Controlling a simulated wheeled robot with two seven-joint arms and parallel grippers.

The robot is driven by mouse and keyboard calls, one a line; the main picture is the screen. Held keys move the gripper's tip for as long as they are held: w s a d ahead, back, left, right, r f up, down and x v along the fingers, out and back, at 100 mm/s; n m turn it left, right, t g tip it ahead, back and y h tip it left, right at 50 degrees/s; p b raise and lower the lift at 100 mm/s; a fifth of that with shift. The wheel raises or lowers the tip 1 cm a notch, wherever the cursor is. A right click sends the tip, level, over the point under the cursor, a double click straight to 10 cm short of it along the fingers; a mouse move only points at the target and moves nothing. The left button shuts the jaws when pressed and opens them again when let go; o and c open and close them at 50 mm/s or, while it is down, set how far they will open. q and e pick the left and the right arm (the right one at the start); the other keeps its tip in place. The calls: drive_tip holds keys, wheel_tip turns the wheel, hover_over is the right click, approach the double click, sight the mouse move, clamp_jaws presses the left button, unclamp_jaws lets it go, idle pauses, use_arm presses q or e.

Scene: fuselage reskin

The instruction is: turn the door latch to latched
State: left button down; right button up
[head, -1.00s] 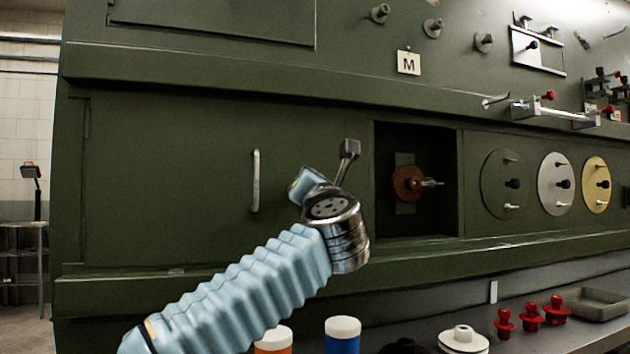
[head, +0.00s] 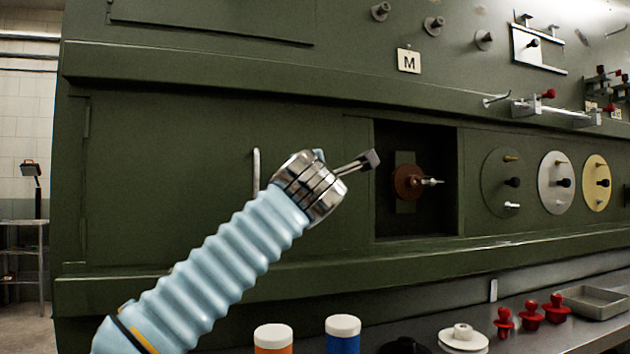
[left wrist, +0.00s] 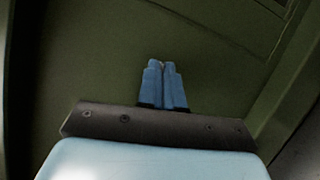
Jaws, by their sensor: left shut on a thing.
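The door latch (head: 356,163) is a short metal bar with a dark block at its end. In the head view it points right and slightly up, its block near the left edge of the square opening. My left gripper (head: 319,156) is at the latch's inner end, mostly hidden behind my wrist. In the left wrist view, the blue fingers of my left gripper (left wrist: 162,68) are together against the green panel, with only a small pale bit showing between the tips. The latch's pivot is hidden. The green door (head: 160,180) looks flush with its frame. My right gripper is out of view.
A vertical door handle (head: 256,168) is partly covered by my wrist. The square opening (head: 440,205) holds a brown disc with a pin (head: 408,182). Round plates (head: 555,184) are to the right. Below, the shelf holds a blue jar (head: 343,335), red knobs (head: 530,312) and a grey tray (head: 600,302).

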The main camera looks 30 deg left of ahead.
use_arm(q)
drive_tip(key=shift+m+g, duration=0.3)
drive_tip(key=shift+m, duration=0.3)
drive_tip(key=c, duration=1.3)
unclamp_jaws()
drive_tip(key=b+v, duration=0.2)
drive_tip(key=v, duration=1.1)
drive_tip(key=shift+s+d, duration=0.2)
drive_tip(key=shift+s, duration=0.15)
